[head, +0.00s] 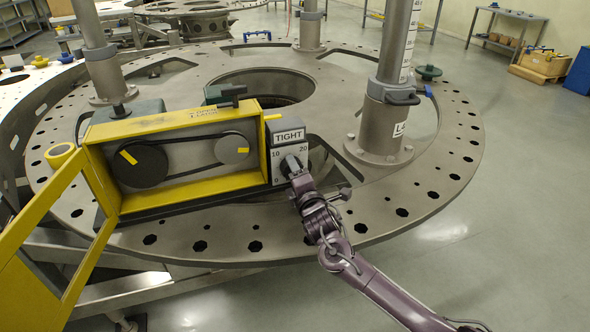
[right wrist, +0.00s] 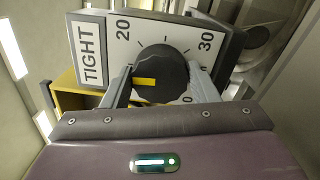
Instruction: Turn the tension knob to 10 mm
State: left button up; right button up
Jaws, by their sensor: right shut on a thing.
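The tension knob (right wrist: 172,69) is black with a yellow pointer mark, on a white dial (right wrist: 210,36) printed with numbers; a 20 and a 30 show in the right wrist view. The pointer lies toward the TIGHT label (right wrist: 89,52), between the 20 and the lower left corner, which a finger hides. In the head view the dial (head: 279,167) shows 10, 20 and 0, with 10 at its upper left. My right gripper (head: 293,165) is shut on the knob, one finger on each side. The left gripper is out of view.
The dial sits at the right end of a yellow belt housing (head: 180,201) with two pulleys. Its yellow-framed door (head: 35,222) hangs open at left. The housing stands on a large round metal plate (head: 440,185). A thick post (head: 380,130) rises right of the dial.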

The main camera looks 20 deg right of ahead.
jog(key=n+p, duration=0.1)
jog(key=n, duration=0.4)
jog(key=shift+n, duration=0.3)
jog(key=shift+n+p, duration=0.45)
jog(key=shift+n, duration=0.75)
jog(key=o, duration=1)
jog(key=shift+c, duration=0.2)
jog(key=shift+s, duration=0.1)
jog(key=s, duration=0.7)
jog(key=shift+s+d+f+b, duration=0.1)
jog(key=shift+s+f+b, duration=0.05)
jog(key=shift+s+b, duration=0.25)
